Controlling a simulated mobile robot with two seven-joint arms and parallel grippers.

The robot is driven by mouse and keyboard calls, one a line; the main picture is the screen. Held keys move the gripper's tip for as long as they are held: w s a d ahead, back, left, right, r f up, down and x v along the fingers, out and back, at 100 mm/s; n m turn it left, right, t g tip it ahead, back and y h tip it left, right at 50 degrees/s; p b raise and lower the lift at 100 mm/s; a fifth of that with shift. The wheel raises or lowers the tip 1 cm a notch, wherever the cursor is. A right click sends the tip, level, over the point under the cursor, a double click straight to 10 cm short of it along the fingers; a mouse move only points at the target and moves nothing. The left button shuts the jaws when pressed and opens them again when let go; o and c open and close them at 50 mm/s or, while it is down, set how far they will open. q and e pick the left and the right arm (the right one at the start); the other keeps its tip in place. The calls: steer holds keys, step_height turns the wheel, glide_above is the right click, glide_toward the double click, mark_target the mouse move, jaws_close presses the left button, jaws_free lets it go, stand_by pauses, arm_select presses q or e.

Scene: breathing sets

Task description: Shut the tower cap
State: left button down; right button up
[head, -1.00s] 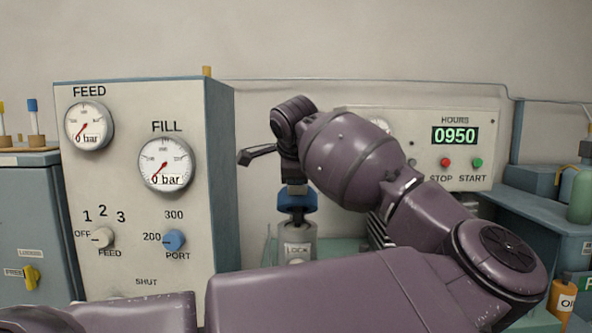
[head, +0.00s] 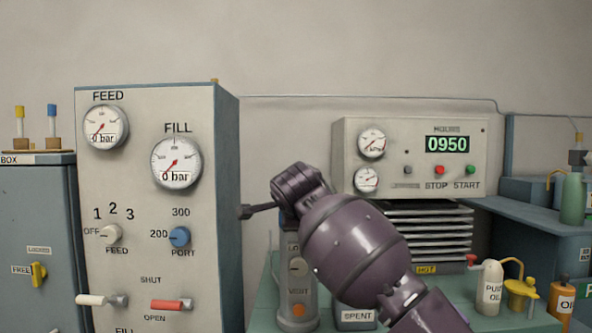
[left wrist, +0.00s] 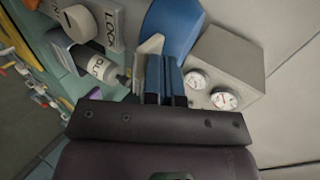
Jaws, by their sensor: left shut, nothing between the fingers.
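The tower (head: 297,311) is a pale grey upright column on the green bench, with a lock-and-vent knob (head: 298,267) on its front. Its top is mostly hidden behind my left wrist in the head view. The blue cap (left wrist: 172,28) shows in the left wrist view just beyond my fingers. I cannot tell whether it is seated on the tower. My left gripper (left wrist: 170,72) is shut and empty, with its blue fingers close to the cap; contact is unclear. In the head view its fingers are hidden behind the wrist. My right gripper is not in view.
The gauge cabinet (head: 160,205) stands close left of the tower. The hours panel (head: 415,155) is behind right, above a finned block (head: 430,232). The spent box (head: 355,318) is right of the tower. Oil bottles (head: 490,285) stand further right.

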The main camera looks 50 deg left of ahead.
arm_select(q)
steer(key=shift+f, duration=0.4)
